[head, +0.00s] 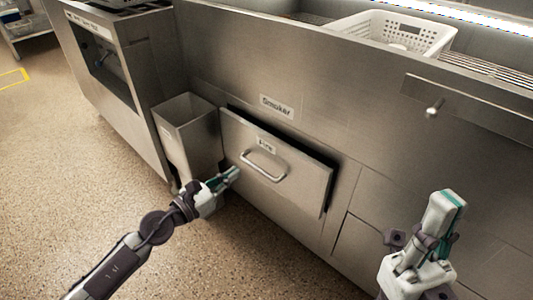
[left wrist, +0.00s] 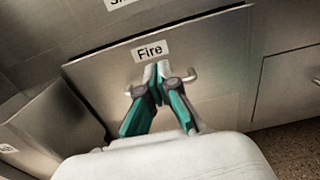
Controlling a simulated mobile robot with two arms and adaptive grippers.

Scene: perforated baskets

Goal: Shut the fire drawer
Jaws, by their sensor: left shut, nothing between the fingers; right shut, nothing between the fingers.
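The fire drawer (head: 295,183) is a steel front in the cabinet below the Smoker label. It stands out from the cabinet face, with a dark gap along its top and right edges. Its bar handle (head: 263,166) sits below a Fire label, which also shows in the left wrist view (left wrist: 150,51). My left gripper (head: 235,172) is shut and empty, in front of the drawer's lower left part. In the left wrist view its fingertips (left wrist: 156,70) overlap the handle; I cannot tell whether they touch. My right gripper (head: 449,198) is shut and empty, well right of the drawer.
An open steel bin (head: 188,132) stands just left of the drawer. A white perforated basket (head: 393,35) rests on the cabinet top. A knob (head: 433,108) sticks out at upper right. The floor (head: 100,180) at left is clear.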

